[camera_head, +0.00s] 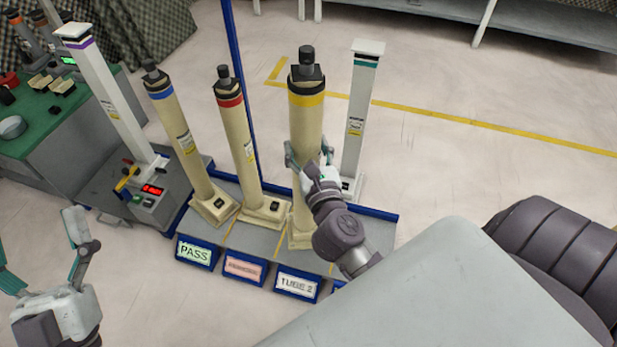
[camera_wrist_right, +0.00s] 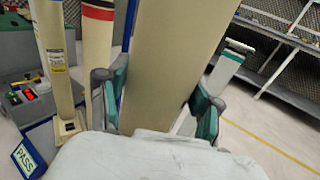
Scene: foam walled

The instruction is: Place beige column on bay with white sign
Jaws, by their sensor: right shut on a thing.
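The beige column (camera_head: 306,124) with a yellow band and dark cap stands upright in my right gripper (camera_head: 308,157), which is shut around its shaft. In the right wrist view the beige shaft (camera_wrist_right: 172,55) fills the space between the green-padded fingers (camera_wrist_right: 161,98). Its base is over the bay with the white sign (camera_head: 297,284), the third bay from the left; I cannot tell whether it touches the bay floor. The arm hides part of the base. My left gripper (camera_head: 45,258) is open and empty at the lower left.
A blue-banded beige column (camera_head: 181,135) stands in the bay marked PASS (camera_head: 195,252). A red-banded one (camera_head: 238,140) stands behind the red sign (camera_head: 243,268). A white column (camera_head: 357,115) stands behind right. A purple-banded white column (camera_head: 105,90) stands left, near a green bench (camera_head: 45,120).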

